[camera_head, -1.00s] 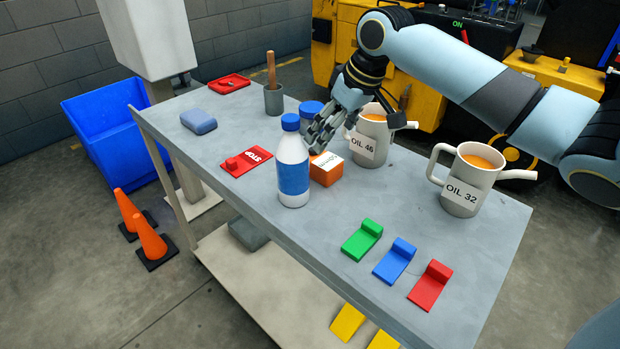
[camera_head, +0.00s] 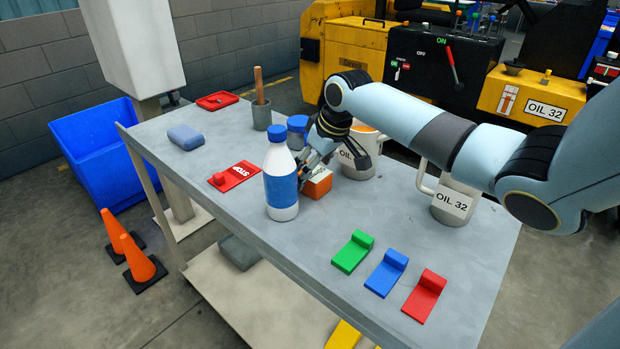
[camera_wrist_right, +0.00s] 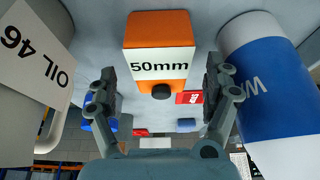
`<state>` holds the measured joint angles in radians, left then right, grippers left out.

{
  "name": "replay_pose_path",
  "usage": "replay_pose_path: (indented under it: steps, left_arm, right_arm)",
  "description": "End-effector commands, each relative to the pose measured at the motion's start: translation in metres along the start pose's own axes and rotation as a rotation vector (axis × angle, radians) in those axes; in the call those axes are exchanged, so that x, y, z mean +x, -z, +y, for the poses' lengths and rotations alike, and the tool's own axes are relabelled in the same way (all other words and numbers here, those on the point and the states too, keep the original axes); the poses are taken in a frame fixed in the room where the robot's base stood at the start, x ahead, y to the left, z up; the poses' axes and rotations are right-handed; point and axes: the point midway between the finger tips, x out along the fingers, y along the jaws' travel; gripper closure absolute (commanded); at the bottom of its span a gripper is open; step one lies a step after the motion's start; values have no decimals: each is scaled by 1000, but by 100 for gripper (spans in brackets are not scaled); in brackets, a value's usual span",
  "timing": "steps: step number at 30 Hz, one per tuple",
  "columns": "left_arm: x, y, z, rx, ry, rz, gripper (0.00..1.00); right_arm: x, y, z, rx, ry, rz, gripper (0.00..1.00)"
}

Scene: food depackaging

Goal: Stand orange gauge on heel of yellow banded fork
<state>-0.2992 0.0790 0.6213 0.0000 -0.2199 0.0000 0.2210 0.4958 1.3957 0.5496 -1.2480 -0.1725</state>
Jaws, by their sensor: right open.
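The orange gauge (camera_head: 318,187) is a small orange block with a white label, standing on the grey table behind the white bottle. In the right wrist view the gauge (camera_wrist_right: 158,30) shows its "50mm" label and a black knob on the near face. My right gripper (camera_head: 312,172) is down at the gauge. In the right wrist view its fingers (camera_wrist_right: 160,80) are apart, one on each side of the gauge's near end, and hold nothing. A yellow fork piece (camera_head: 343,336) shows below the table's front edge; its band and heel are not visible. My left gripper is out of view.
A white-blue bottle (camera_head: 281,180) and an OIL 46 jug (camera_wrist_right: 30,75) flank the gauge closely. The OIL 32 jug (camera_head: 452,203) is right. Green (camera_head: 352,252), blue (camera_head: 386,273) and red (camera_head: 425,296) blocks lie in front.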

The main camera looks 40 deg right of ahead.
Motion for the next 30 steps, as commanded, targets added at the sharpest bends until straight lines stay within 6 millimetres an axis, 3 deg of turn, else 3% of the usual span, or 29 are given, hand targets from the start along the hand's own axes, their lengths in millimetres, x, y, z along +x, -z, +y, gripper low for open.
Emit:
replay_pose_path:
  steps: [3, 11, 30]
  left_arm:
    - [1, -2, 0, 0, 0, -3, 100]
    - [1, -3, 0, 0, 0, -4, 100]
    - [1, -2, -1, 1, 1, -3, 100]
  right_arm:
    - [14, 1, -1, 1, 0, 1, 15]
    - [17, 1, 0, -1, -1, 2, 15]
    - [16, 1, 0, -1, -1, 3, 94]
